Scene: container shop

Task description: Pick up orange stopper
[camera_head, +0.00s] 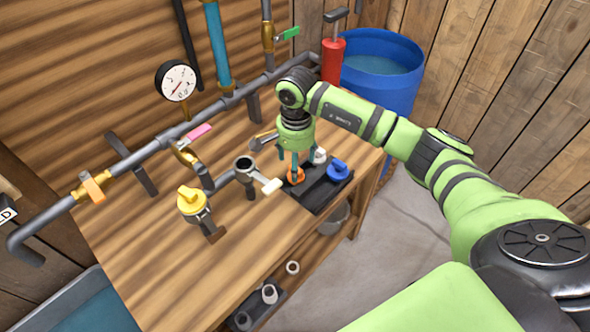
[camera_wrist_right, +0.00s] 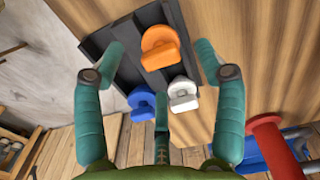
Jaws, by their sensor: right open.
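The orange stopper (camera_head: 296,176) sits in a dark tray (camera_head: 318,197) on the wooden bench. It also shows in the right wrist view (camera_wrist_right: 161,48), at the upper middle. My right gripper (camera_head: 293,168) points down over the stopper, with its teal fingers around it in the head view. In the right wrist view the gripper (camera_wrist_right: 160,62) has its fingers spread wide, with clear gaps to the stopper on both sides. It is open and holds nothing. My left gripper is in neither view.
A blue stopper (camera_head: 338,170) and a white stopper (camera_head: 320,156) share the tray, close to the orange one. A pipe with a yellow valve (camera_head: 192,201) stands to the left. A red pump (camera_head: 332,62) and blue barrel (camera_head: 380,75) stand behind. The bench front is clear.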

